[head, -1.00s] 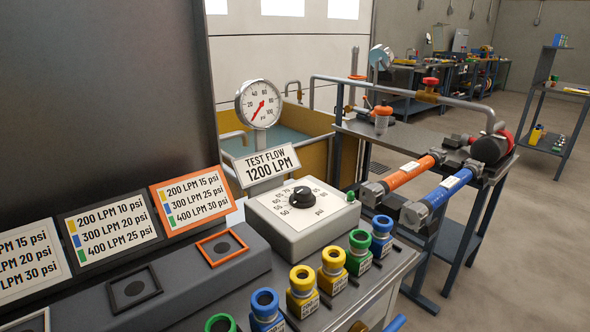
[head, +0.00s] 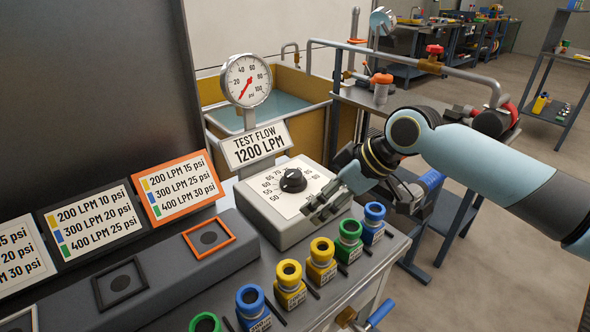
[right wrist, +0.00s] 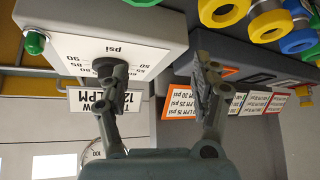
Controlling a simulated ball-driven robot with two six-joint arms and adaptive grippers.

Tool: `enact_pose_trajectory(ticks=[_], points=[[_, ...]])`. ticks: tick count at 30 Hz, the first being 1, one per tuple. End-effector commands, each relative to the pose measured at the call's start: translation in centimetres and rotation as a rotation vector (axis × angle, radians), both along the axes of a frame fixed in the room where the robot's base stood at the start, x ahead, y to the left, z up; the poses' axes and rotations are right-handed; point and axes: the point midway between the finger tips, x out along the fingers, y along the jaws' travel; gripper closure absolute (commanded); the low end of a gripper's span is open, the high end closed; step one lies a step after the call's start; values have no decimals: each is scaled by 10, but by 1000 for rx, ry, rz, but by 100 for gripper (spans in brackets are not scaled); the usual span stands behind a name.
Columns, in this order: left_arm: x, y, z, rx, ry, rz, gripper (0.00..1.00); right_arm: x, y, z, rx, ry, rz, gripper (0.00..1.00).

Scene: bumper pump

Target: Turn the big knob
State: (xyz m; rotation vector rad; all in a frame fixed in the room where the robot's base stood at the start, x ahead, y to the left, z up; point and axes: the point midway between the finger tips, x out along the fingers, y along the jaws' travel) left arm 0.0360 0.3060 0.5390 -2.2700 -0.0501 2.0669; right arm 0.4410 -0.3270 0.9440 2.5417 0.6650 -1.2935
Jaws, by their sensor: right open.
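The big knob (head: 293,180) is black and sits on the white dial plate of a light grey box (head: 272,230). The dial is marked in psi, with numbers from 50 upward. My right gripper (head: 320,206) is open and empty, over the box's front right part, to the right of the knob and apart from it in the head view. In the right wrist view the knob (right wrist: 104,66) is partly hidden behind the left finger of my right gripper (right wrist: 158,68). I cannot tell whether that finger touches it. My left gripper is not in view.
A TEST FLOW 1200 LPM sign (head: 255,145) and a round gauge (head: 246,80) stand behind the box. Several coloured couplings (head: 321,262) line the bench front. A sloped grey console (head: 160,272) lies left. A green button (right wrist: 35,42) is on the box.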

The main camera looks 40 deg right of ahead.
Motion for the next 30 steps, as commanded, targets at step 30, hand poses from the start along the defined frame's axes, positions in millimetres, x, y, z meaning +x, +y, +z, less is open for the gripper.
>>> enact_pose_trajectory(ticks=[30], points=[[1,1,-3,1,-1,0,33,136,-32,-32,57,-142,-34,36]])
